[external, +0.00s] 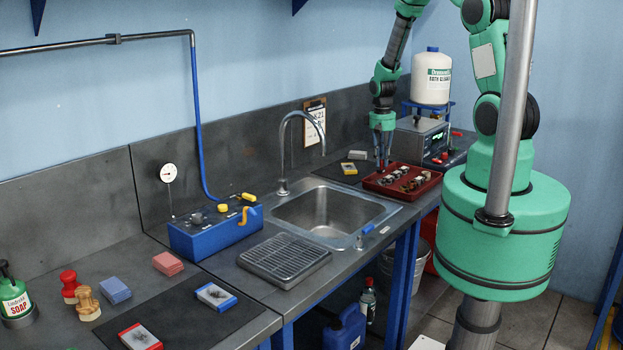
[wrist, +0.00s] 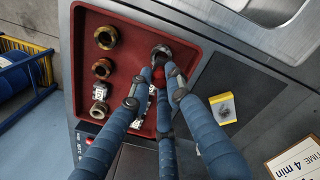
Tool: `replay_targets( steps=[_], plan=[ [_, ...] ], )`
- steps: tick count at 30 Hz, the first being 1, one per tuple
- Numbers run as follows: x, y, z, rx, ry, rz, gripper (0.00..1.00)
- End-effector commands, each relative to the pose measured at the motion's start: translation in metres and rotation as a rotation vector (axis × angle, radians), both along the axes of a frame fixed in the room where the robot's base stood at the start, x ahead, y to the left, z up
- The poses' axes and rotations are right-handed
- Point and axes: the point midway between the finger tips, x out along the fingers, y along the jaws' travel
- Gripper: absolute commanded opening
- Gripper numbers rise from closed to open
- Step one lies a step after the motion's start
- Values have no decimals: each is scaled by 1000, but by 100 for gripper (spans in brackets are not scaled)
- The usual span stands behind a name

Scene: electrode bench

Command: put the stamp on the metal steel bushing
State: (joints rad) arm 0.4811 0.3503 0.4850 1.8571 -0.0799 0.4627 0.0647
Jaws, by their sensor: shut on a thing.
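My gripper (wrist: 165,88) reaches down into the red tray (wrist: 192,66) with its fingers close together. A small bright red rounded thing (wrist: 172,73) shows between the fingertips. It is mostly hidden, and I cannot tell whether it is a stamp. A grey metal bushing ring (wrist: 161,50) sits just beyond the fingertips; contact is unclear. Several other bushings stand in the tray's left column, among them a brassy one (wrist: 106,38). In the external view my gripper (external: 383,158) is over the tray. A red stamp (external: 69,285) and a wooden stamp (external: 86,303) stand at the bench's left.
A yellow-edged pad (wrist: 224,108) lies beside the tray. The sink (external: 325,208) and its tap are left of the tray in the external view. A blue box (external: 210,236) is farther left.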

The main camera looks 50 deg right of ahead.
Motion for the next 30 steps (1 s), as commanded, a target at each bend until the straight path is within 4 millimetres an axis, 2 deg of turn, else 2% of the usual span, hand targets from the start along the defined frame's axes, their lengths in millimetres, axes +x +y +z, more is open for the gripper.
replay_targets(
  steps=[12,26,27,29,30],
  plan=[
    [-1,0,-32,1,2,1,0],
    [-1,0,-37,0,1,0,0],
    [0,0,-37,0,1,0,21],
    [0,0,-36,0,1,0,33],
    [0,0,-36,0,1,0,36]
  ],
)
